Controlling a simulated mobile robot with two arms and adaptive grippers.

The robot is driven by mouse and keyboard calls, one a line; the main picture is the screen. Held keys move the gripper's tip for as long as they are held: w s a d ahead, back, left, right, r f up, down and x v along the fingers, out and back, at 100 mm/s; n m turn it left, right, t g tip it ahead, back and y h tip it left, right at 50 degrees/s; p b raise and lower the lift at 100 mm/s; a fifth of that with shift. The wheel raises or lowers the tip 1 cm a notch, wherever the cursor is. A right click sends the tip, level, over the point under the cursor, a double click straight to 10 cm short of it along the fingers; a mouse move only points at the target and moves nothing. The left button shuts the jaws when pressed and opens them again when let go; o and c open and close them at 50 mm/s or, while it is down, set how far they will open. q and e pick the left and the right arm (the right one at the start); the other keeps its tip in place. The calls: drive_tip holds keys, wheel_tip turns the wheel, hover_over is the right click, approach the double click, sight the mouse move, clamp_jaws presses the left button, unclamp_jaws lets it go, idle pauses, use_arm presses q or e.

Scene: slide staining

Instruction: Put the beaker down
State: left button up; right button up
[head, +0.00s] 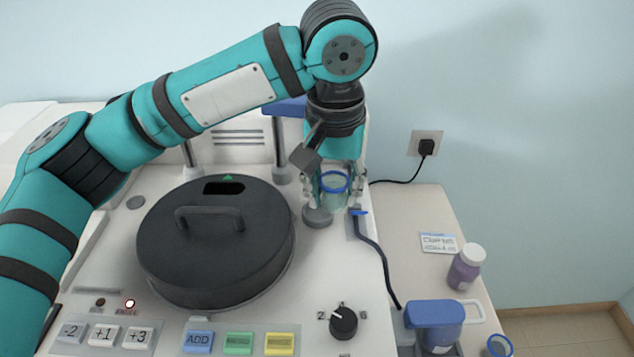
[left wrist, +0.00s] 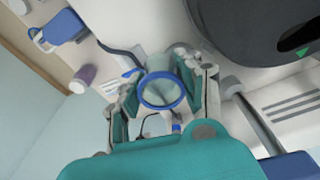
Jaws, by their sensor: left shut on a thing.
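The beaker (head: 334,187) is clear with a blue rim. My left gripper (head: 331,199) is shut on it, with a finger on each side, and holds it upright at the back right of the white machine. In the left wrist view the beaker (left wrist: 161,90) sits between the two fingers of the gripper (left wrist: 160,75). A round grey pad (head: 317,217) shows just below and left of the beaker in the head view. I cannot tell whether the beaker's base touches anything. My right gripper is not in view.
A black lidded drum (head: 215,250) stands left of the beaker. A blue-tipped dark hose (head: 372,250) runs close on its right. A purple bottle (head: 465,268), a card (head: 438,243), a blue-topped container (head: 434,325) and another blue-rimmed vessel (head: 499,346) are further right.

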use_arm(q)
drive_tip(key=w+a, duration=0.2)
drive_tip(key=w, duration=0.1)
drive_tip(key=shift+a+p, duration=0.15)
drive_tip(key=shift+p, duration=0.25)
drive_tip(key=f, duration=0.1)
drive_tip(key=f+p, duration=0.1)
drive_tip(key=f, duration=0.1)
drive_tip(key=shift+w+f, duration=0.2)
drive_tip(key=shift+f, duration=0.2)
drive_tip(key=shift+s, duration=0.1)
drive_tip(key=shift+f, duration=0.3)
drive_tip(key=o, duration=1)
drive_tip(key=shift+f, duration=0.1)
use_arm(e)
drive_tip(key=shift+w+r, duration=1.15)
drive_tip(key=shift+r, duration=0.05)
